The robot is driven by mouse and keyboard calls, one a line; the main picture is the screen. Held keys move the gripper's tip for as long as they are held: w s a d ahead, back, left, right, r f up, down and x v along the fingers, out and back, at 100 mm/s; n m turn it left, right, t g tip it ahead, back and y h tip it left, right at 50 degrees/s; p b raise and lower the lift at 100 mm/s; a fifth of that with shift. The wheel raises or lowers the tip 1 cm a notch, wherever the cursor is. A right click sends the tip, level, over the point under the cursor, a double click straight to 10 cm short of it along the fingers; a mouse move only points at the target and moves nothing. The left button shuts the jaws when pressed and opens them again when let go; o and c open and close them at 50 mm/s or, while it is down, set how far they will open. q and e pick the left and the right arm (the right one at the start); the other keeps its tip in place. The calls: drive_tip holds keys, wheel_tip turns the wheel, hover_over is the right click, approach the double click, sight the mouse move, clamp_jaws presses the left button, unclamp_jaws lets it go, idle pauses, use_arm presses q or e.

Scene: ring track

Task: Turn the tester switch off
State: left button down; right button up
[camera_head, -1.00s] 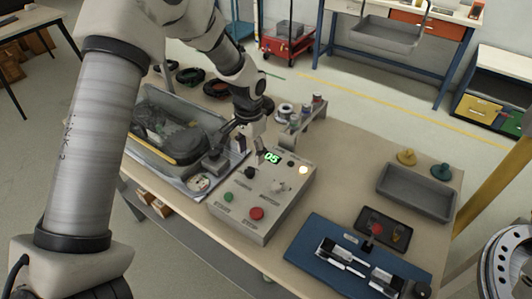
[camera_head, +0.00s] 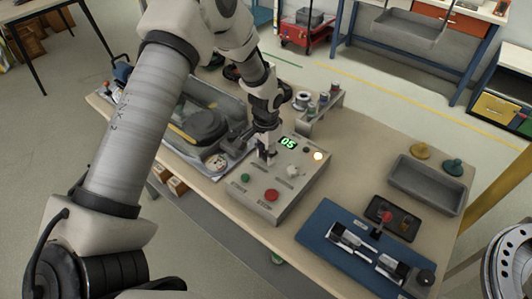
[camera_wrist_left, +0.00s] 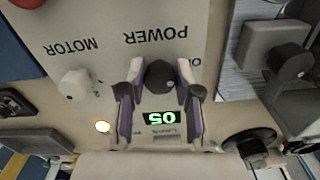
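The tester is a grey box (camera_head: 258,187) on the table in the head view, with a lit green "05" display (camera_head: 288,143). In the left wrist view, the black switch knob (camera_wrist_left: 160,77) sits by the word POWER. My left gripper (camera_wrist_left: 159,72) is open, with one finger on each side of this knob. I cannot tell whether the fingers touch it. In the head view, my left gripper (camera_head: 267,159) points down over the panel and hides the knob. The indicator lamp (camera_head: 318,156) is lit. My right gripper is out of view.
A white MOTOR knob (camera_wrist_left: 75,84), a green button (camera_head: 245,177) and a red button (camera_head: 271,194) are on the same panel. A grey bin (camera_head: 205,122) stands to the left. A blue fixture board (camera_head: 325,255) and an empty grey tray (camera_head: 428,185) lie to the right.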

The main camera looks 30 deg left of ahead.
use_arm(q)
drive_tip(key=shift+f+m, duration=0.1)
drive_tip(key=shift+m, duration=0.4)
drive_tip(key=m, duration=0.3)
drive_tip(key=shift+m, duration=0.4)
drive_tip(key=m, duration=0.4)
drive_tip(key=shift+p, duration=0.3)
drive_tip(key=m, duration=0.5)
drive_tip(key=shift+f, duration=0.1)
drive_tip(key=m, duration=0.4)
drive_tip(key=c, duration=0.8)
unclamp_jaws()
drive_tip(key=shift+d, duration=0.1)
